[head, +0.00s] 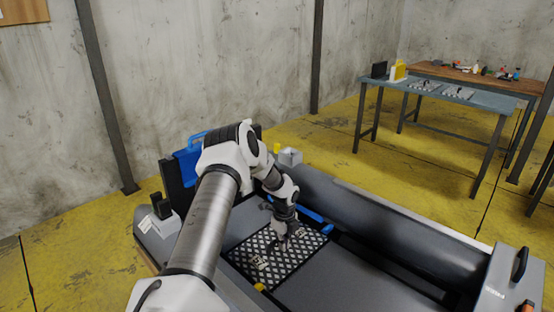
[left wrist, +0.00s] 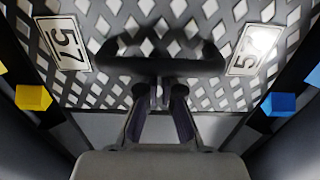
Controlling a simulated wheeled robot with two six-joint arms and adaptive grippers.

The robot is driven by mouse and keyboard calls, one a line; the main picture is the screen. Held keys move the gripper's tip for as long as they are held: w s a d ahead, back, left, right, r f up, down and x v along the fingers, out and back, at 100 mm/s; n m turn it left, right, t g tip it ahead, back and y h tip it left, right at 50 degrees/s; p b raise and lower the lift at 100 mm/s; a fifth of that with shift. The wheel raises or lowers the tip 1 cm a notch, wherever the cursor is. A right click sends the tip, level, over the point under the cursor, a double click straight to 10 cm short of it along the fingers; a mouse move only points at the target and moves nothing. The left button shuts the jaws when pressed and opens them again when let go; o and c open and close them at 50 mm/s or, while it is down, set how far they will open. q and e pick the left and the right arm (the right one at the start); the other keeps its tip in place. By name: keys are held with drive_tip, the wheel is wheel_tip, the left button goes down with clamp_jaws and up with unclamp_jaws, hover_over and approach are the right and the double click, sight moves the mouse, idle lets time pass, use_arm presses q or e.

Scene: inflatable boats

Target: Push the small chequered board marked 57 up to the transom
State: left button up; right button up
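The small chequered board (head: 262,268) lies flat in the grey boat, black with white diamonds. In the left wrist view the board (left wrist: 100,90) fills the upper part, with white 57 plates (left wrist: 66,49) and (left wrist: 253,50). My left gripper (head: 285,240) is low over the board's right part. Contact is unclear, and a dark soft-edged shape lies beyond the fingertips. A dark upright panel (head: 178,182), seemingly the transom, is partly hidden by my left arm. My right gripper is not in view.
A yellow block (left wrist: 33,98) and a blue block (left wrist: 279,104) flank the board. The boat's far tube (head: 400,225) runs along it. A grey case (head: 508,285) is at the right end. Tables (head: 440,95) with small items stand well beyond.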

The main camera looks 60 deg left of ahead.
sight(277, 245)
use_arm(q)
drive_tip(key=shift+s+a+b, duration=0.2)
drive_tip(key=shift+a+b, duration=0.05)
drive_tip(key=shift+a, duration=0.55)
drive_tip(key=shift+s+a+b, duration=0.2)
drive_tip(key=shift+a+b, duration=0.05)
drive_tip(key=shift+a, duration=0.5)
